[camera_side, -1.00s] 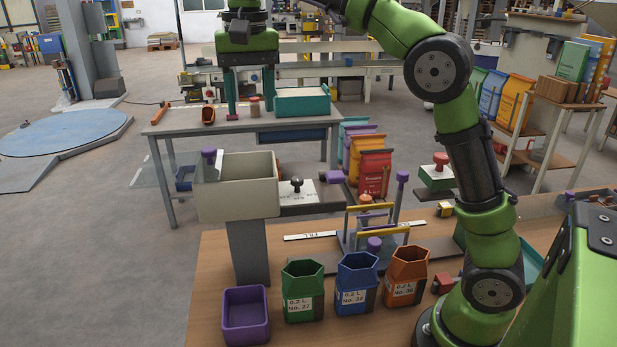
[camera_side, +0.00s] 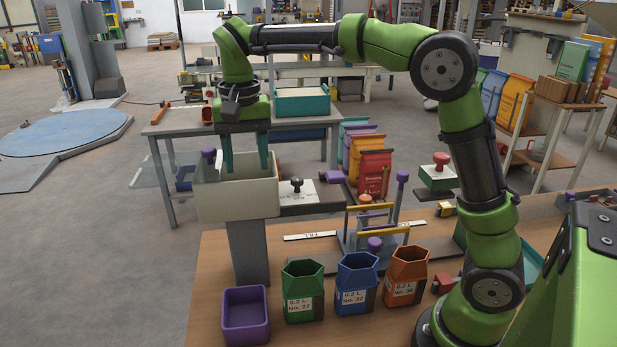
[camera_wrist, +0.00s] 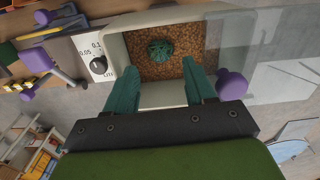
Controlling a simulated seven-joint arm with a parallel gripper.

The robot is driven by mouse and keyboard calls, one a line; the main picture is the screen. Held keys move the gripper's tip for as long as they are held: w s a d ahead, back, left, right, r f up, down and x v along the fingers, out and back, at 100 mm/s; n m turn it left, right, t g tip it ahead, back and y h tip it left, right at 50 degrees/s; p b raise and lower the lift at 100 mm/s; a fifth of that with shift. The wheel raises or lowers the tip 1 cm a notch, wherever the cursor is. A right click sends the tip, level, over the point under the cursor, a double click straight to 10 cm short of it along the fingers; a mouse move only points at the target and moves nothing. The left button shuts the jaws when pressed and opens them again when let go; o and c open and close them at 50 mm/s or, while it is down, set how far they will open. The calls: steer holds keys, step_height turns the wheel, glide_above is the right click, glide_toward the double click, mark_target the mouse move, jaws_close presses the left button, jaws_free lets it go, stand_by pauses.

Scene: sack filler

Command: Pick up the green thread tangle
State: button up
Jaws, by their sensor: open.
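The green thread tangle (camera_wrist: 160,50) shows in the wrist view as a small dark green bundle. It lies on brown grain (camera_wrist: 205,50) inside a cream hopper (camera_side: 243,200); in the side view the hopper wall hides it. My gripper (camera_side: 246,172) is above the hopper, pointing down, its two teal fingers spread apart with nothing between them. In the wrist view the fingertips (camera_wrist: 162,80) are near the hopper's near edge, and the tangle appears beyond them, roughly centred between the two fingers. The fingers do not appear to touch it.
A purple knob (camera_wrist: 232,84) is beside the hopper with a clear plate. A dial (camera_wrist: 98,65) is on the hopper's other side. Green (camera_side: 303,290), blue (camera_side: 357,283) and orange (camera_side: 407,277) measures and a purple bin (camera_side: 245,315) stand on the wooden bench.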

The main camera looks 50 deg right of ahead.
step_height(320, 180, down, 6)
steer(key=shift+r, duration=0.1)
stand_by(0.4)
steer(key=c, duration=0.8)
steer(key=shift+c, duration=0.2)
